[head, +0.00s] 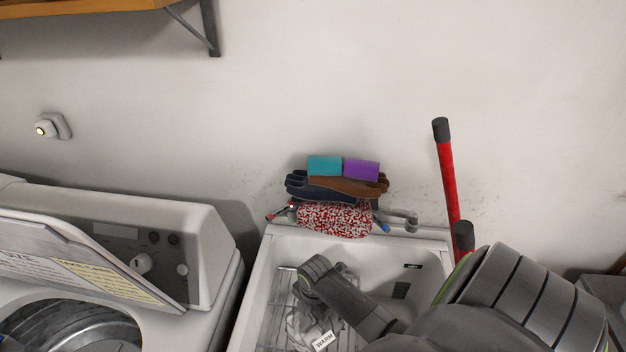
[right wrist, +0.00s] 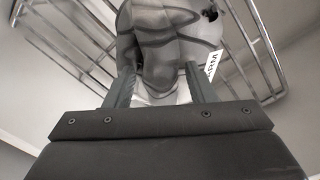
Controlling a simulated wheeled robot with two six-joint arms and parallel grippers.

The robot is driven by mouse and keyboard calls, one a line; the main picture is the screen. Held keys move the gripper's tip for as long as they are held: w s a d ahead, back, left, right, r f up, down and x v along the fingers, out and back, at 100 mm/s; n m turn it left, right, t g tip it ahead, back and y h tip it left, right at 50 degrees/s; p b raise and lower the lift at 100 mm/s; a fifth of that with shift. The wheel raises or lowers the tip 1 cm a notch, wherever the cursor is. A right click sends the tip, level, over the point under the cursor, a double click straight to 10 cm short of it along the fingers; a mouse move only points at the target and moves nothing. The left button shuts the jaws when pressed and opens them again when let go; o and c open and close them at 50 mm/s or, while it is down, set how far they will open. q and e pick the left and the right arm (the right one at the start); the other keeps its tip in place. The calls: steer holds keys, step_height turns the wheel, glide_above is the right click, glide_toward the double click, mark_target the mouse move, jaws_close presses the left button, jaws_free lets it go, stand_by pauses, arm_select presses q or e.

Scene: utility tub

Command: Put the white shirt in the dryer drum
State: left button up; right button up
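A crumpled grey patterned cloth (head: 308,318) with a white lettered tag lies on the wire rack in the tub. It also shows in the right wrist view (right wrist: 168,45), between and beyond my fingers. I see no clearly white shirt and cannot tell whether this cloth is it. My right gripper (right wrist: 160,72) reaches down over the cloth with its fingers apart, one on each side. In the head view its fingertips are hidden. A ribbed metal drum (head: 75,328) shows inside the open-lidded machine at lower left; I cannot tell whether it is the dryer. My left gripper is out of view.
The white tub (head: 262,290) holds a wire rack (head: 284,285). Gloves (head: 345,190), teal and purple sponges (head: 342,167) and a red-speckled cloth (head: 335,218) are stacked at its back edge by the faucet. A red handle (head: 447,180) leans on the wall. The raised lid (head: 80,255) stands beside the drum.

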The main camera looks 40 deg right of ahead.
steer(key=shift+o, duration=0.6)
steer(key=shift+r, duration=0.1)
steer(key=shift+o, duration=0.3)
step_height(320, 180, up, 12)
steer(key=shift+s+f, duration=0.2)
steer(key=shift+f, duration=0.05)
steer(key=r, duration=0.2)
steer(key=r+p, duration=0.1)
steer(key=r, duration=0.2)
steer(key=shift+w+r+p, duration=0.3)
steer(key=shift+w, duration=0.05)
step_height(320, 180, down, 11)
steer(key=shift+f+b, duration=0.15)
steer(key=shift+b, duration=0.45)
steer(key=shift+s+a+f+p, duration=0.1)
steer(key=shift+f+p, duration=0.2)
steer(key=shift+f, duration=1.2)
steer(key=shift+a+f+p, duration=0.1)
steer(key=shift+f+p, duration=0.15)
steer(key=shift+f, duration=1.25)
jaws_close()
